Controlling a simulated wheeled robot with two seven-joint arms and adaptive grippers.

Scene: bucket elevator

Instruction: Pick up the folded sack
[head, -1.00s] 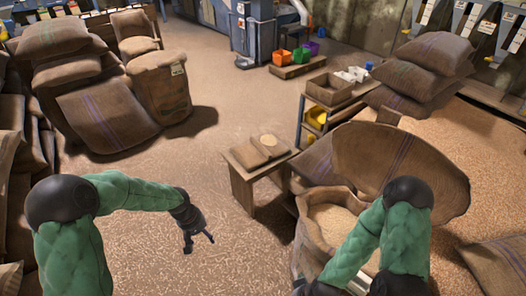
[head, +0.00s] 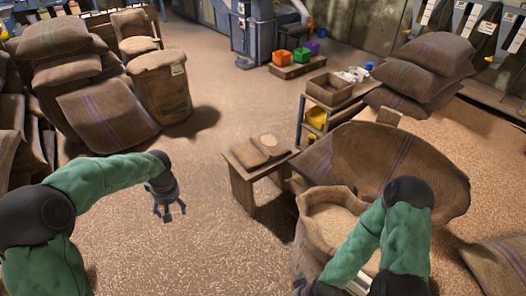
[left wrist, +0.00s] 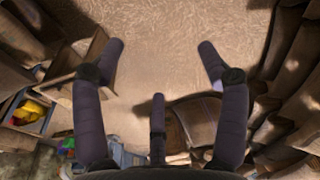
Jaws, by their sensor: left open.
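A folded brown sack (head: 247,154) appears to lie on a small wooden stand (head: 242,187) in the middle of the head view, beside another flat brown piece with pale grain on it (head: 269,141). I cannot tell clearly which piece is the folded sack. My left gripper (head: 169,213) is open and empty, fingers pointing down above bare floor, left of the stand and apart from it. In the left wrist view its spread fingers (left wrist: 160,60) have only floor between them.
An open grain sack (head: 328,221) and a large brown sack cloth (head: 400,165) stand right of the stand. A shelf rack (head: 328,108) is behind it. Full sacks (head: 160,85) are piled at the left. Floor between is clear.

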